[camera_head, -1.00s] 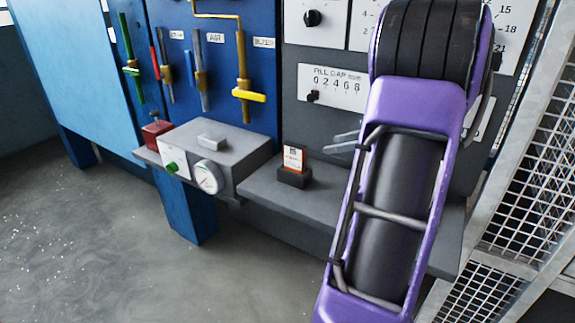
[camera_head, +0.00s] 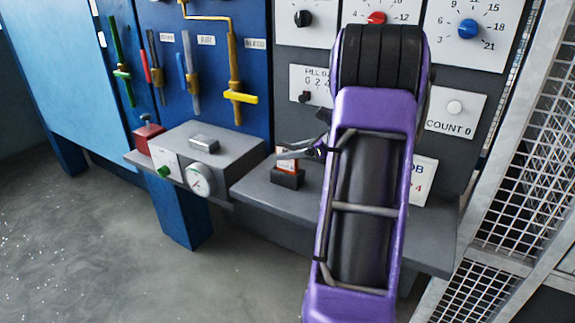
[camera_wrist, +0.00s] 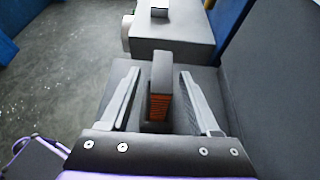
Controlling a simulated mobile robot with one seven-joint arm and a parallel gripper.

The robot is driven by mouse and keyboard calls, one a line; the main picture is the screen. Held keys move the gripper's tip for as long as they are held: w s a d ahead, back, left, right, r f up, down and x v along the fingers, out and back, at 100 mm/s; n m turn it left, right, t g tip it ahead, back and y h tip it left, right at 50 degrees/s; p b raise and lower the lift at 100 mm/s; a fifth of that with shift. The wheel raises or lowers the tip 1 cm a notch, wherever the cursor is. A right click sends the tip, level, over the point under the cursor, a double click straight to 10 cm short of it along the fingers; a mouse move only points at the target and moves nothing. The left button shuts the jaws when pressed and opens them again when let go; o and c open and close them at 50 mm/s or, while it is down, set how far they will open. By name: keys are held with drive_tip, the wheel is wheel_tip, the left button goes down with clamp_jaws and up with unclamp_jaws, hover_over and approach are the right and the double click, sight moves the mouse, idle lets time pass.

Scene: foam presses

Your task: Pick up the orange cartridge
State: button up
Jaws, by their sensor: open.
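The orange cartridge (camera_head: 284,164) stands upright in a small dark holder (camera_head: 288,179) on the grey shelf, partly hidden by my gripper in the head view. Its front is orange with a white part. In the wrist view the cartridge (camera_wrist: 160,106) shows orange ribs below a dark grey top, between my two fingers. My gripper (camera_head: 298,153) is open at the cartridge in the head view. In the wrist view my gripper (camera_wrist: 160,74) has one finger on each side, with a visible gap to both.
Left of the cartridge is a grey box (camera_head: 225,150) with a gauge (camera_head: 199,179), a green knob (camera_head: 163,172) and a red block (camera_head: 148,135). The dial panel (camera_head: 304,55) rises behind. A mesh guard (camera_head: 520,180) stands at the right.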

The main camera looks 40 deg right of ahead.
sight(279, 152)
drive_tip(key=x, duration=0.4)
drive_tip(key=shift+w+r, duration=0.15)
drive_tip(key=shift+w, duration=0.1)
clamp_jaws()
